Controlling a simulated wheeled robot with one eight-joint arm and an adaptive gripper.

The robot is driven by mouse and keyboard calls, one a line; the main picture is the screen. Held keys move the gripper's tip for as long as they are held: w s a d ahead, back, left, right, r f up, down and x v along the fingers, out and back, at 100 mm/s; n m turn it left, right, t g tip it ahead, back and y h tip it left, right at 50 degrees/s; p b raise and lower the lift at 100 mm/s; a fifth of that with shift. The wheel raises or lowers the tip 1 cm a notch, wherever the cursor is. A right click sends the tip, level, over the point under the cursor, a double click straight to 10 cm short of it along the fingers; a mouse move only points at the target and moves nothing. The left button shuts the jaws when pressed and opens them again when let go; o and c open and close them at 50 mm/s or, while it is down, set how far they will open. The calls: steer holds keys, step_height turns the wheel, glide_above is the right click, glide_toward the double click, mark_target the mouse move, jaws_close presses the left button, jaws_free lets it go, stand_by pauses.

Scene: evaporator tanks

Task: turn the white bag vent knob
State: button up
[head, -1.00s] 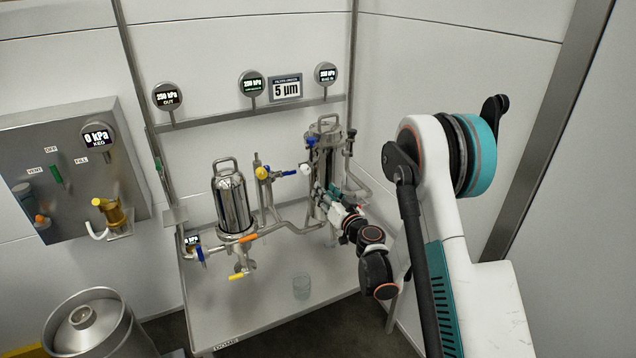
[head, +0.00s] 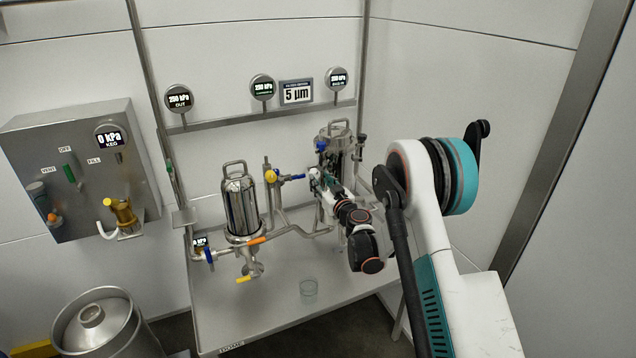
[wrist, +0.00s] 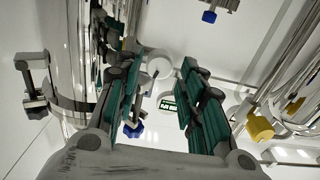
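The white knob (wrist: 160,68) shows in the wrist view as a pale round shape just beyond and between my fingertips. My gripper (wrist: 158,80) is open, with one finger on each side of that view; I cannot tell whether either touches the knob. In the head view my gripper (head: 316,180) is at the left front of the right steel filter housing (head: 336,132), and it hides the knob there. The housing's shiny wall also fills the left of the wrist view (wrist: 70,55).
A second steel filter housing (head: 239,205) stands to the left, with pipes and a yellow-capped valve (head: 270,176) between. Gauges line the rail behind. A keg (head: 95,325) stands at lower left.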

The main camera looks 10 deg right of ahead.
steer(key=shift+b+x, duration=0.3)
steer(key=shift+x, duration=1.1)
steer(key=c, duration=0.8)
steer(key=shift+m, duration=0.8)
steer(key=o, duration=0.8)
steer(key=v, duration=1.2)
